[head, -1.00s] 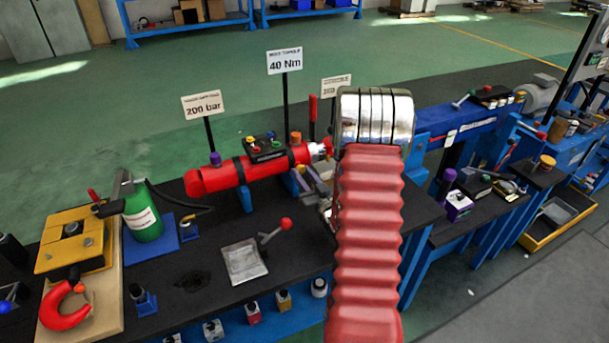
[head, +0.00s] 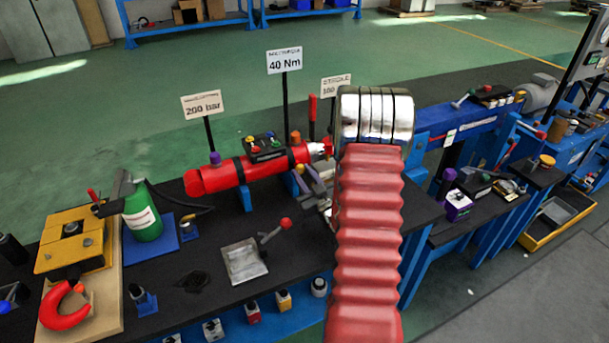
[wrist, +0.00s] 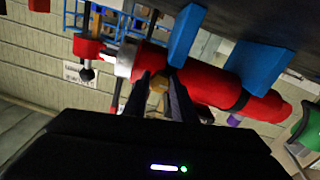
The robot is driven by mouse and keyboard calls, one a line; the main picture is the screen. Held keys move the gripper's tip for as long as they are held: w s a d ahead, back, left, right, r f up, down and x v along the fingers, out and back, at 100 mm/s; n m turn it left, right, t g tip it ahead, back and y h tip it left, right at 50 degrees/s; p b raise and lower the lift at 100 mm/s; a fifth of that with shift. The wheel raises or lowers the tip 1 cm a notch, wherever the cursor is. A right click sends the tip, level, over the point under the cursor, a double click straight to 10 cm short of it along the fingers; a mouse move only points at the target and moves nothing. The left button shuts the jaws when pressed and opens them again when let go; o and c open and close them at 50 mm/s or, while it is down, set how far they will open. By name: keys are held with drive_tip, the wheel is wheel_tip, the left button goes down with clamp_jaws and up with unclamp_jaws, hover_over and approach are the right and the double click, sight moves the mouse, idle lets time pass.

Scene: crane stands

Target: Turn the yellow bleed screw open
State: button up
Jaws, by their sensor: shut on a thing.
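The yellow bleed screw (wrist: 157,84) shows as a small yellow-orange piece near the silver end of the red cylinder in the wrist view. My gripper (wrist: 158,76) has one dark finger on each side of it and is shut on it. The fingers hide part of the screw, and its turned angle cannot be told. In the head view the red cylinder (head: 235,175) lies on blue supports on the bench, with an orange-yellow cap (head: 295,138) near its right end. My red arm stands to the right and covers part of that area.
A black block with coloured knobs (head: 265,148) sits on the cylinder, and a purple cap (head: 215,158) is at its left end. Signs on posts (head: 285,61) stand behind. A red-knobbed lever (head: 286,224) is in front. A green bottle (head: 143,220) stands left.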

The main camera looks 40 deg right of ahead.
drive_tip(key=shift+n, duration=1.5)
drive_tip(key=o, duration=1)
drive_tip(key=shift+o, duration=0.2)
drive_tip(key=shift+s, duration=0.1)
drive_tip(key=v, duration=1.3)
drive_tip(key=shift+s+a, duration=0.15)
drive_tip(key=shift+s, duration=0.15)
